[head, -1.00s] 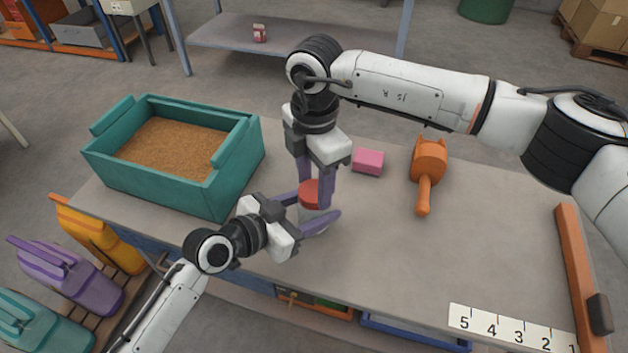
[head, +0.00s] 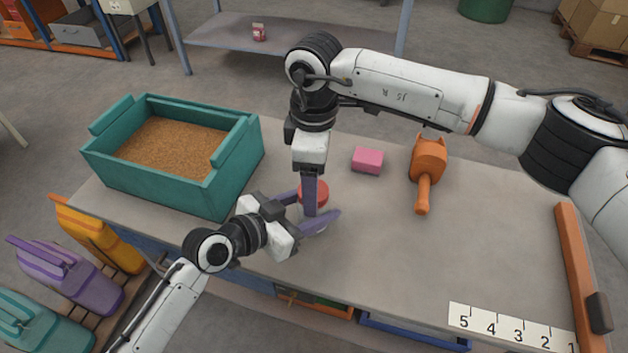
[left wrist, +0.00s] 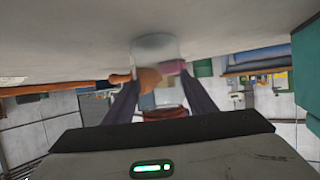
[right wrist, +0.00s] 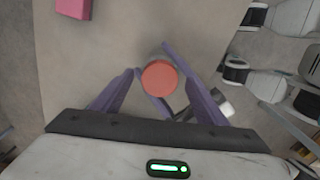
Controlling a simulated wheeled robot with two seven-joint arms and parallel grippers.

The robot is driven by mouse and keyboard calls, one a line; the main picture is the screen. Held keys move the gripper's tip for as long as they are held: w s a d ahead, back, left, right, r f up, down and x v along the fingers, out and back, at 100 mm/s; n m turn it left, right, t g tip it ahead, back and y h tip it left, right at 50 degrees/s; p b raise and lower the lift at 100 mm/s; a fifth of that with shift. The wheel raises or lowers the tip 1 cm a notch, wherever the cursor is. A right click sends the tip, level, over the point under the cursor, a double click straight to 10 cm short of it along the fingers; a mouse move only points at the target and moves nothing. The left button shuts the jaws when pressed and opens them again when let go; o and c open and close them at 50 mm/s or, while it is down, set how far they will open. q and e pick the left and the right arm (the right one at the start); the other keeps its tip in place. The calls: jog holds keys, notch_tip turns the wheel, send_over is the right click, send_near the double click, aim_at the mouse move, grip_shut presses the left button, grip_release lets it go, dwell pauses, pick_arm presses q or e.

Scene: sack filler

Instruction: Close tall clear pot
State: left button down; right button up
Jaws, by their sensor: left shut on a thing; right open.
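The tall clear pot (left wrist: 155,48) stands on the table, held between the fingers of my left gripper (left wrist: 160,92), which is shut on it. The left wrist view is upside down. A red lid (right wrist: 160,78) sits at the pot's top; whether it is fully seated I cannot tell. It also shows in the head view (head: 320,190). My right gripper (right wrist: 160,85) points down over the lid. Its fingers are open, one on each side of the lid, with gaps visible. In the head view its near finger hides most of the pot.
A teal bin of brown grain (head: 165,150) stands at the left. A pink block (head: 367,160) and an orange scoop-like tool (head: 427,170) lie right of the pot. A numbered strip (head: 510,328) and an orange bar (head: 575,265) lie at the right. The front middle table is clear.

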notch_tip(320, 180, up, 12)
jog(key=shift+f, duration=0.15)
dwell(0.3)
pick_arm(q)
jog(key=c, duration=0.7)
grip_release()
jog(key=v, duration=1)
jog(key=shift+s+a, duration=0.1)
jog(key=shift+s, duration=0.1)
pick_arm(e)
jog(key=shift+f, duration=0.1)
